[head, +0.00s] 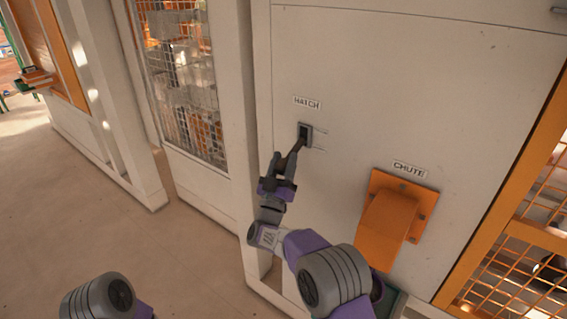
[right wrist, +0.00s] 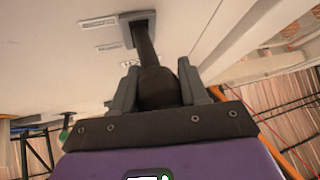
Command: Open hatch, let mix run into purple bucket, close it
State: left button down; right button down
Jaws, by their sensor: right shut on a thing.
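In the head view, the hatch lever (head: 298,147) is a dark handle that comes out of a small grey slotted plate (head: 305,131) under the HATCH label (head: 308,103). My right gripper (head: 284,168) is shut on the lever's end. In the right wrist view, the lever's thick dark grip (right wrist: 158,88) sits between my right gripper's two fingers (right wrist: 157,80). The orange chute (head: 388,222) juts from the panel below the CHUTE label (head: 410,170). No mix shows at the chute. I cannot make out a purple bucket. My left gripper is out of frame.
The pale machine panel (head: 420,90) fills the right. An orange mesh frame (head: 500,220) stands at its right edge, and a wire-mesh cabinet (head: 185,80) stands left of it. A greenish edge (head: 410,306) shows low under the chute. The floor (head: 130,230) at left is clear.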

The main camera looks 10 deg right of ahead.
jog(key=c, duration=0.6)
grip_release()
jog(key=shift+w+d+f, duration=0.1)
jog(key=shift+f, duration=0.15)
jog(key=shift+v, duration=3.8)
